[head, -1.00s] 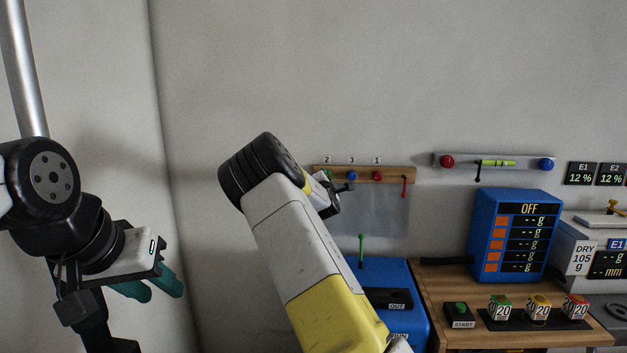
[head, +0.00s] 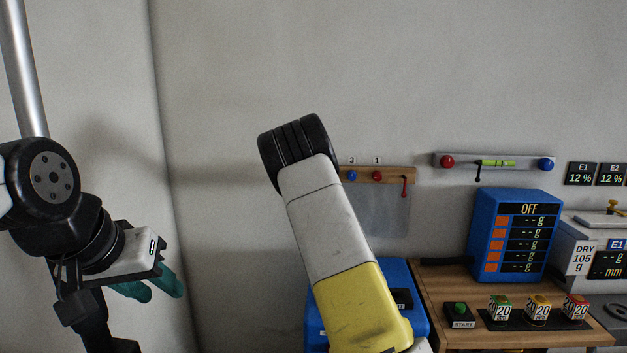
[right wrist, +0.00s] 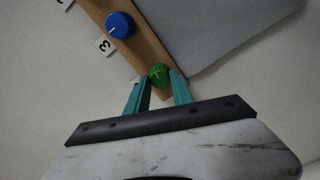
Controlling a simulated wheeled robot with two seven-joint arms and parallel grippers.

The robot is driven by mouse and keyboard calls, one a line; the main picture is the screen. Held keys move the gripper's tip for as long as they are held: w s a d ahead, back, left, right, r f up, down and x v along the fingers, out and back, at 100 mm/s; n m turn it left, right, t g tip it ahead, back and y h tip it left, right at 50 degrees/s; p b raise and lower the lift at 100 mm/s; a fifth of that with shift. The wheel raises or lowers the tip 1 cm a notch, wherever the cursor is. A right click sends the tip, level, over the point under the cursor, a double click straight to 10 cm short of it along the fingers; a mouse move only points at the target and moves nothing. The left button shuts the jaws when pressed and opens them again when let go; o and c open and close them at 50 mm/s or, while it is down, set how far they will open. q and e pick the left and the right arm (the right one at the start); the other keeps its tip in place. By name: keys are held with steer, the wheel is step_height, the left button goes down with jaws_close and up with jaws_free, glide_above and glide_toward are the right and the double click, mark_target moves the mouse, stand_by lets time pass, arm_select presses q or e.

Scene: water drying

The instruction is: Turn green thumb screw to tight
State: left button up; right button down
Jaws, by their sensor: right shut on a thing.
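The green thumb screw (right wrist: 159,74) is a small green knob with a pale mark on its face, at the end of a wooden rail (right wrist: 151,58) in the right wrist view. My right gripper (right wrist: 160,90) has its two teal fingers on either side of the screw and is shut on it. In the head view my right arm hides this screw and the right gripper. The rail's other end (head: 394,172) shows there, on the wall. My left gripper (head: 155,287) hangs at the left, empty, its teal fingers apart.
A blue knob (right wrist: 120,25) marked 3 sits beside the green screw; a red knob (head: 377,176) is further along. A grey sheet (head: 385,212) hangs below the rail. A blue box (head: 417,285) and wooden table (head: 437,290) stand below. The wall left of my right arm is bare.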

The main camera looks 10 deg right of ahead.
steer(key=shift+f+m, duration=0.1)
steer(key=shift+m, duration=17)
steer(key=c, duration=1.1)
jaws_free()
